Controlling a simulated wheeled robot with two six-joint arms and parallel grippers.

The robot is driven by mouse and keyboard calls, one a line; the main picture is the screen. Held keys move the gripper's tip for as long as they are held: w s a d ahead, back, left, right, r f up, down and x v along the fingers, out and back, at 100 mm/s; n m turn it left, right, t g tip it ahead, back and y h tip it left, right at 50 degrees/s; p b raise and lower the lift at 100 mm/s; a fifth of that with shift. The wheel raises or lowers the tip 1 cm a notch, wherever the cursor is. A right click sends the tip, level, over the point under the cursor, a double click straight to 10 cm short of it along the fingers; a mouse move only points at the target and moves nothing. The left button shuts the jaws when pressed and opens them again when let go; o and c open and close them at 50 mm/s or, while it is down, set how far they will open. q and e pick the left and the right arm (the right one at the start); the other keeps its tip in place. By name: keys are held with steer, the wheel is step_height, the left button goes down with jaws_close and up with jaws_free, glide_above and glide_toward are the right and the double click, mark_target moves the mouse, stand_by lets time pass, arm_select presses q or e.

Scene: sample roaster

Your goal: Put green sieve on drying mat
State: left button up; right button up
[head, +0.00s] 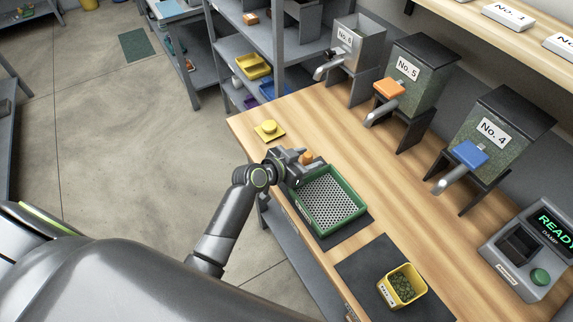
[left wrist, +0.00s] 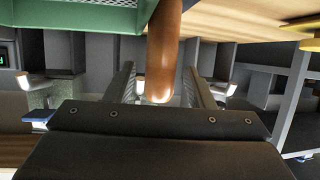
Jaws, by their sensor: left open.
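The green sieve (head: 331,199), a rectangular green frame with a pale perforated floor, sits flat over a dark mat (head: 350,239) at the bench's front edge. Its brown handle (head: 307,157) points to the far left. My left gripper (head: 299,161) is at that handle. In the left wrist view the handle (left wrist: 163,45) stands between the two open fingers (left wrist: 162,88), with a gap on both sides, and the green frame (left wrist: 70,17) shows at the top. A second dark mat (head: 358,265) lies nearer, under a yellow bin. Neither mat is labelled. My right gripper is not in view.
The yellow bin (head: 388,294) holds green beans. Hoppers No. 4 (head: 492,134), No. 5 (head: 407,69) and No. 6 (head: 345,39) line the back. A grey meter (head: 520,262) reads READY. A yellow piece (head: 269,127) lies at the far corner. Bare wood lies between sieve and hoppers.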

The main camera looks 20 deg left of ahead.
arm_select(q)
steer(key=b+v, duration=0.1)
steer(key=v, duration=0.8)
steer(key=shift+s+a, duration=0.2)
steer(key=shift+s, duration=0.05)
steer(key=s+a+f+n+g+y, duration=0.1)
steer(key=s+a+f+n+y, duration=0.15)
steer(key=f, duration=0.65)
steer(key=s+a+f+n+g+y, duration=0.15)
steer(key=s+a+f, duration=0.25)
steer(key=f, duration=0.5)
steer(key=s+a+f+n+g+y, duration=0.1)
steer(key=s+a+f+n+y, duration=0.2)
steer(key=f, duration=0.6)
steer(key=s+f+g, duration=0.2)
steer(key=s+f, duration=0.4)
steer(key=s, duration=0.4)
steer(key=s+a+f+g, duration=0.1)
steer(key=s+f+g, duration=0.1)
steer(key=s+f, duration=0.4)
steer(key=s+a+f+g, duration=0.1)
steer(key=s+f+g, duration=0.2)
steer(key=s, duration=1.2)
step_height(320, 180, down, 3)
steer(key=shift+s+f+m, duration=0.2)
steer(key=shift+s+m, duration=0.1)
